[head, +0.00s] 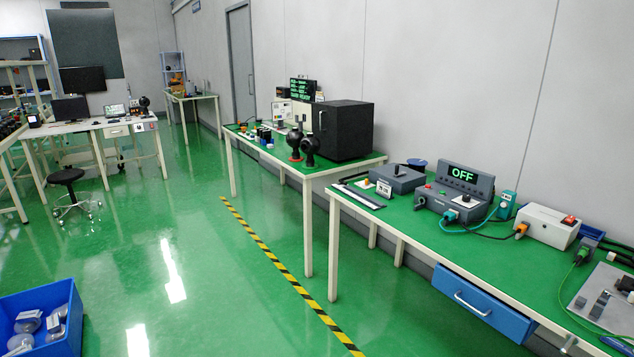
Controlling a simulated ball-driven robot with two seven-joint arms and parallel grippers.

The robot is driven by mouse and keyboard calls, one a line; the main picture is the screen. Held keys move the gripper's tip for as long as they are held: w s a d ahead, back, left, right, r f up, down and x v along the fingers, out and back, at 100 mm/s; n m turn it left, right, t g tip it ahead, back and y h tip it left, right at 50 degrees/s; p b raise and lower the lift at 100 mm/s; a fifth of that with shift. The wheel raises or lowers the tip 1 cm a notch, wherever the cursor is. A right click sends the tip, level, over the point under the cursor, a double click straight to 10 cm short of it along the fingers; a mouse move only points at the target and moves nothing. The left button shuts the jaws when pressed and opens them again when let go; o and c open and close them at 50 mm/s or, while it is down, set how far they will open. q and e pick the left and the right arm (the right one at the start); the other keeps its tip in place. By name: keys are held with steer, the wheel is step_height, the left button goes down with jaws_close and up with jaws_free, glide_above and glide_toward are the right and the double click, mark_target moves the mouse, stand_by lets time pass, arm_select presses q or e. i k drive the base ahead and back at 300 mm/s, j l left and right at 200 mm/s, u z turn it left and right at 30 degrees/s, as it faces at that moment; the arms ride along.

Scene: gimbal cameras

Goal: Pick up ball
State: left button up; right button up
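No plain loose ball can be made out for certain. Two dark, round-headed devices, a left one (295,141) on a red base and a right one (310,149), stand on the middle green-topped table (345,165), left of a black box. A blue bin (40,312) on the floor at the lower left holds several grey and clear rounded pieces (27,322); whether any of them is a ball I cannot tell. Neither of my grippers is in view.
The near right table (405,222) carries an "OFF" display unit (462,175), a white box (547,226) and cables; a blue drawer (480,303) hangs below. A black stool (67,176) stands at the left. The green floor (185,250) between is clear, with yellow-black tape (270,257).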

mark_target(310, 144)
steer(key=i, duration=1.2)
steer(key=i+l+u, duration=0.1)
steer(key=i, duration=1.05)
steer(key=i+l, duration=0.1)
steer(key=i, duration=1.1)
